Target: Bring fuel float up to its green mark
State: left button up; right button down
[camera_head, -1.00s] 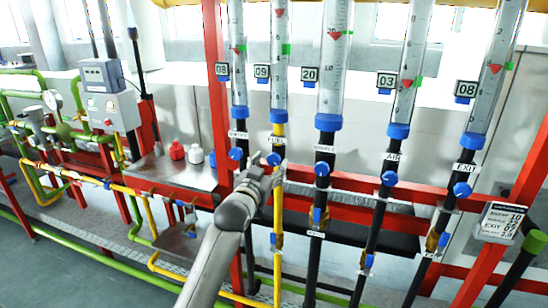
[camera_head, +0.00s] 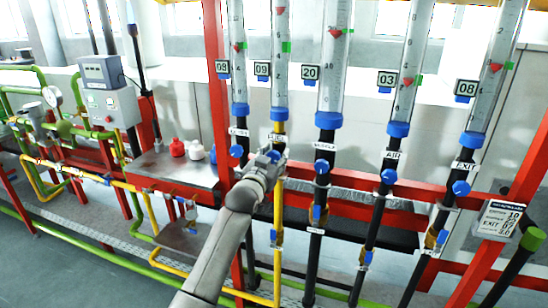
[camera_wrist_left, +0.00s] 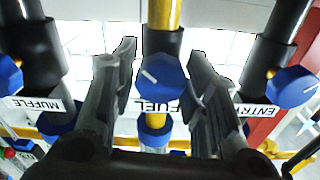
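The fuel meter is a clear tube (camera_head: 280,70) above the FUEL label and a yellow pipe. Its red float (camera_head: 280,11) appears near the top of the visible tube, with the green mark (camera_head: 287,46) lower in the picture. The blue fuel knob (camera_wrist_left: 160,78) with a white line is in the middle of the left wrist view. My right gripper is not in view.
Neighbouring meters have their own blue knobs: entry knob (camera_head: 236,151) close left, muffle knob (camera_head: 321,167) close right, then air knob (camera_head: 389,176) and exit knob (camera_head: 460,188). A red rail (camera_head: 350,180) runs behind. A shelf (camera_head: 172,172) with small bottles is at left.

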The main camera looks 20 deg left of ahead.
pick_arm(q)
jog(key=c, duration=0.4)
jog(key=shift+c, duration=0.6)
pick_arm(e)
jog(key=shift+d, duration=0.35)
pick_arm(q)
jog(key=shift+m, duration=0.3)
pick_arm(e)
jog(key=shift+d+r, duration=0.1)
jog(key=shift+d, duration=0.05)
